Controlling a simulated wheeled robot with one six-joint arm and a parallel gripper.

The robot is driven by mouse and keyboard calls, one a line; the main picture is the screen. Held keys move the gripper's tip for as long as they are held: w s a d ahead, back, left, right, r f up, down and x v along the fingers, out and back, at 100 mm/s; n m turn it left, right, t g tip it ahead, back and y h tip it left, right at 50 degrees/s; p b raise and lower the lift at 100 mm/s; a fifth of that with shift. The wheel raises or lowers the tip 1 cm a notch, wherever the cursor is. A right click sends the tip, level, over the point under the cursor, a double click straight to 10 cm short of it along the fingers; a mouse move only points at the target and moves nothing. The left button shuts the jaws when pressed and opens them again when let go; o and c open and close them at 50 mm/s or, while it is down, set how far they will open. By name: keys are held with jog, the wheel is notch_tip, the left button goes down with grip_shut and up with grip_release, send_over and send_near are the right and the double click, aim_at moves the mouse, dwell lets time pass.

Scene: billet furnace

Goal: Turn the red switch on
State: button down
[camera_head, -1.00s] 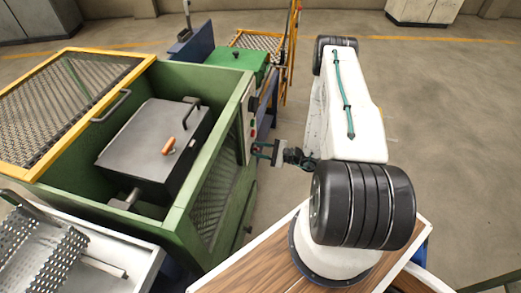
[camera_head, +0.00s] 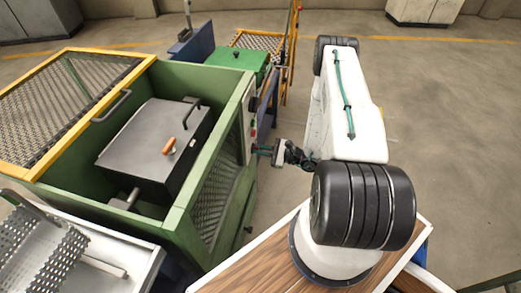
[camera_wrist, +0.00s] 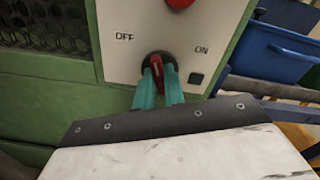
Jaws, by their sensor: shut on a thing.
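The red switch (camera_wrist: 157,70) is a rotary knob on a black round base in the wrist view. It sits on a pale panel (camera_wrist: 118,60) between the printed words OFF at left and ON at right. The knob stands close to upright, with its top tipped slightly left. My gripper (camera_wrist: 160,78) has teal fingers on either side of the knob and is shut on it. In the head view my gripper (camera_head: 263,150) reaches the side panel of the green machine (camera_head: 178,222). The knob itself is hidden there by the gripper.
A blue bin (camera_wrist: 275,50) stands at right. A yellow-framed mesh lid (camera_head: 75,95) stands open at left. Open floor (camera_head: 450,130) lies at right.

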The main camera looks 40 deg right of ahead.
jog(key=m, duration=1.3)
jog(key=shift+d, duration=0.15)
jog(key=shift+r+m, duration=0.1)
jog(key=shift+m, duration=0.3)
jog(key=c, duration=1.5)
grip_release()
jog(key=v, duration=0.7)
jog(key=shift+s+d, duration=0.2)
jog(key=shift+s, duration=0.1)
